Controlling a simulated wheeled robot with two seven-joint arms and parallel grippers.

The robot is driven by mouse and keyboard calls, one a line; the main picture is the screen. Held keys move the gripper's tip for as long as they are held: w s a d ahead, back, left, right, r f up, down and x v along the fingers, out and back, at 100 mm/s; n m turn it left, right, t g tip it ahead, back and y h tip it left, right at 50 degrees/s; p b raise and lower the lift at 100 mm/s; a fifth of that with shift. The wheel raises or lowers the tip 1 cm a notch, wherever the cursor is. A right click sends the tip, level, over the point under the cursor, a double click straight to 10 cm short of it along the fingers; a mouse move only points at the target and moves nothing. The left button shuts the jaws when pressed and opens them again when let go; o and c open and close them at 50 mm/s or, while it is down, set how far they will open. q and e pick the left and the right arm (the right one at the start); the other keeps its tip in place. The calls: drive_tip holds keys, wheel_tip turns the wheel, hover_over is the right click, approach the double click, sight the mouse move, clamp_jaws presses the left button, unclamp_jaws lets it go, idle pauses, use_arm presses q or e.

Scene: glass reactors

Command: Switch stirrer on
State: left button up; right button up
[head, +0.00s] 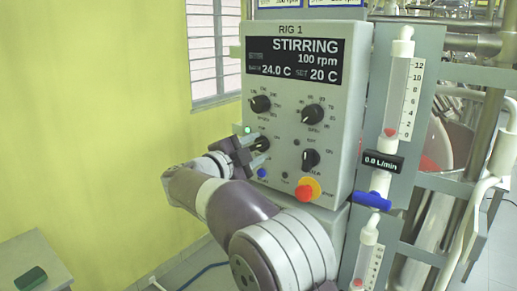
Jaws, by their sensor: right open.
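The control panel of the rig (283,88), labelled R/G 1, stands upright in the middle of the head view. Its dark display (295,60) reads STIRRING, 100 rpm, 24.0 C and SET 20 C. A small green light (247,129) shows at the panel's left edge. A black knob (263,143) below it is partly hidden by my right gripper (257,151). That gripper is open, with its fingers at this knob; I cannot tell whether they touch it. My left gripper is not in view.
Other black knobs sit at upper left (260,104), upper right (312,114) and lower right (310,159). A red-and-yellow emergency button (308,189) is low on the panel. A flow meter (402,90) stands at right. A table (35,258) is at lower left.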

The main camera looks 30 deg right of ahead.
drive_tip(key=b+v, duration=0.2)
drive_tip(key=v, duration=0.9)
